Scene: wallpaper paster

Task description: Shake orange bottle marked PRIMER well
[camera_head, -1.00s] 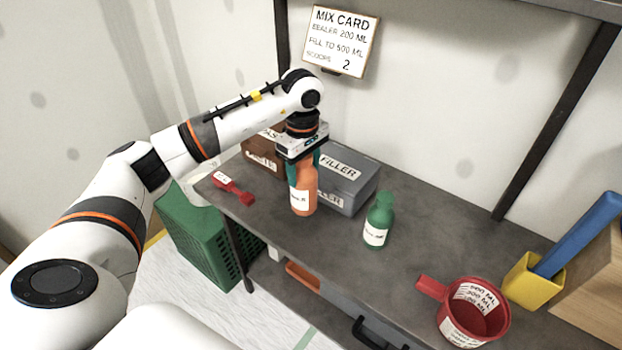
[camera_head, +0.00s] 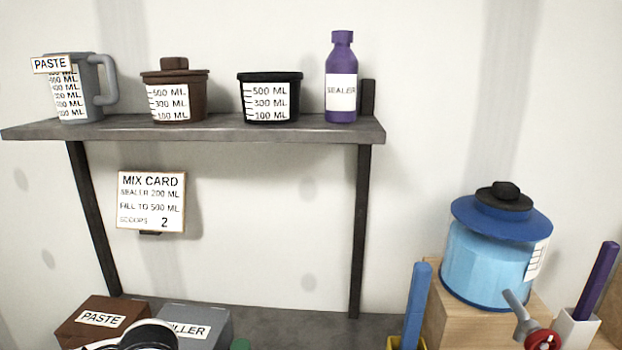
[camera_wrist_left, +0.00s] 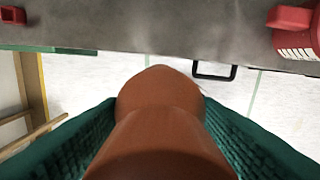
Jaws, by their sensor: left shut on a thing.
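The orange bottle (camera_wrist_left: 160,125) fills the lower middle of the left wrist view, seen close up. Its PRIMER mark is not visible. My left gripper (camera_wrist_left: 160,106) is shut on it, with a green ribbed finger on each side. The bottle is held clear of the bench, in front of the floor in that view. In the head view only a piece of my left arm shows at the bottom left; the bottle and gripper are out of that view. My right gripper is in neither view.
The grey bench (camera_wrist_left: 170,40) has a red scoop (camera_wrist_left: 12,15) and a red measuring cup (camera_wrist_left: 297,30). PASTE (camera_head: 100,320) and FILLER (camera_head: 195,325) boxes stand below the mix card (camera_head: 151,200). A purple SEALER bottle (camera_head: 341,85) stands on the shelf (camera_head: 200,128).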

